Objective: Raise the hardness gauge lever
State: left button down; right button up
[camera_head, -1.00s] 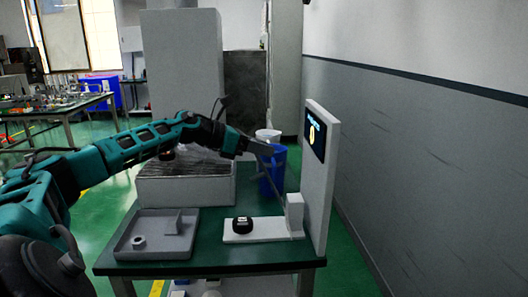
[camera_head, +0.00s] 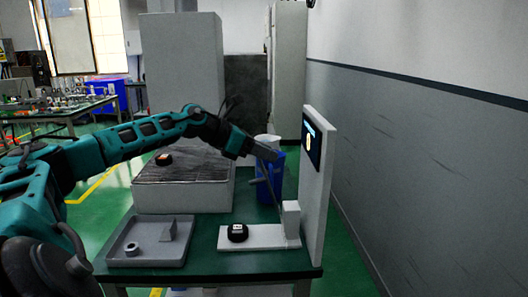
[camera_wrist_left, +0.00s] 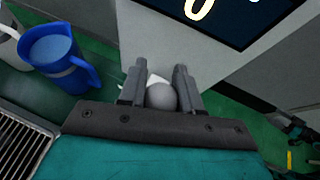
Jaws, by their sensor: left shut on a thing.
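The hardness gauge is a white upright panel (camera_head: 317,190) with a dark screen (camera_head: 312,145). A white base plate (camera_head: 252,237) with a small block (camera_head: 291,219) stands at its foot. The thin lever (camera_head: 276,196) leans up and left from the block. My left gripper (camera_head: 273,156) is at the lever's upper end. In the left wrist view, its two fingers (camera_wrist_left: 160,90) are closed around a grey ball knob (camera_wrist_left: 161,97). A black round piece (camera_head: 238,232) sits on the base plate. My right gripper is not in view.
A blue jug (camera_head: 270,178) stands close behind the lever and also shows in the left wrist view (camera_wrist_left: 58,58). A grey tray (camera_head: 120,255) is at the table's front left, and a ridged-top box (camera_head: 185,195) is behind it. The wall is on the right.

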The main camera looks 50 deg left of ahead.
pick_arm(q)
jog(key=c, duration=1.1)
grip_release()
jog(key=shift+s+d+f, duration=0.15)
jog(key=shift+d+f, duration=0.05)
jog(key=shift+f, duration=0.4)
jog(key=shift+o, duration=1.4)
jog(key=shift+r, duration=0.15)
jog(key=shift+o, duration=0.2)
jog(key=shift+a+r, duration=0.1)
jog(key=shift+b+v, duration=0.9)
jog(key=shift+v, duration=0.05)
jog(key=b+v, duration=0.4)
jog(key=v, duration=0.7)
